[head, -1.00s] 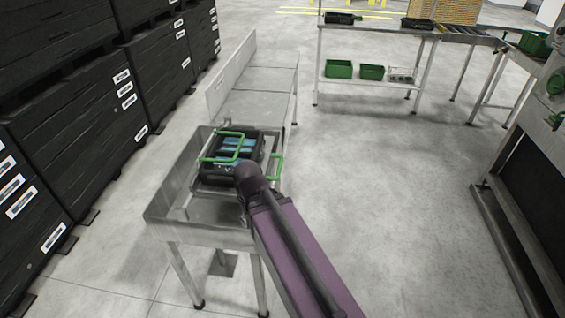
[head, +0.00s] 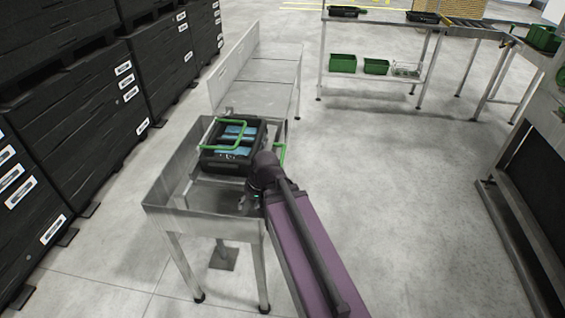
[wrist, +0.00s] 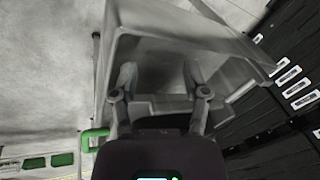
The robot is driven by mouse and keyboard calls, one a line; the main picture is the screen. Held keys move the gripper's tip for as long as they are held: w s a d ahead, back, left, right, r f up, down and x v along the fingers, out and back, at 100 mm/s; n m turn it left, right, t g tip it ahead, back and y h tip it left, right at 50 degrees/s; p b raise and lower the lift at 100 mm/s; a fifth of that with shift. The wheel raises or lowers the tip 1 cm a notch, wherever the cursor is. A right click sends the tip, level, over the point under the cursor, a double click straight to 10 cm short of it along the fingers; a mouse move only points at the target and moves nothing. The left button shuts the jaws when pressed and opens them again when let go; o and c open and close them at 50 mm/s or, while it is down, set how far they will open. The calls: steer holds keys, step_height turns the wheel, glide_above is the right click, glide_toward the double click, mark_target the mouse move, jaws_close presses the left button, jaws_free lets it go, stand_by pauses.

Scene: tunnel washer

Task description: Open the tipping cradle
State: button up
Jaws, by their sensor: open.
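The tipping cradle (head: 207,132) is a light metal frame at the stainless trough. It carries a black crate (head: 210,160) with blue items inside. A green bar (head: 230,122) runs across the crate, and another green bar (head: 282,152) shows at the right side. In the wrist view a green bar (wrist: 96,134) lies left of my gripper. My gripper (wrist: 160,76) is open, with nothing between its fingers, which point into the grey trough. In the head view my wrist is beside the crate's near right corner and hides part of the cradle; the fingers are mostly hidden.
The trough (head: 160,208) stands on legs, with a flat metal bench (head: 262,78) behind it. Black stacked boxes (head: 85,110) line the left. A table with green bins (head: 343,63) stands at the back. A machine (head: 530,170) is at the right. The floor between is clear.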

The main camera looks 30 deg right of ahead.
steer(key=w+d+f+m+t+y+b, duration=0.2)
steer(key=w+d+f+t+b, duration=0.1)
steer(key=w+d+b, duration=0.15)
steer(key=m+t+h+b, duration=0.2)
steer(key=m+t+b, duration=0.9)
steer(key=b, duration=0.1)
glide_toward(283, 153)
steer(key=a+f+v, duration=0.1)
steer(key=v, duration=0.3)
steer(key=shift+d+r, duration=0.1)
steer(key=shift+d, duration=0.4)
steer(key=shift+w, duration=0.2)
steer(key=b+x, duration=0.2)
steer(key=x, duration=1.1)
steer(key=shift+w+a, duration=0.2)
steer(key=shift+w, duration=0.05)
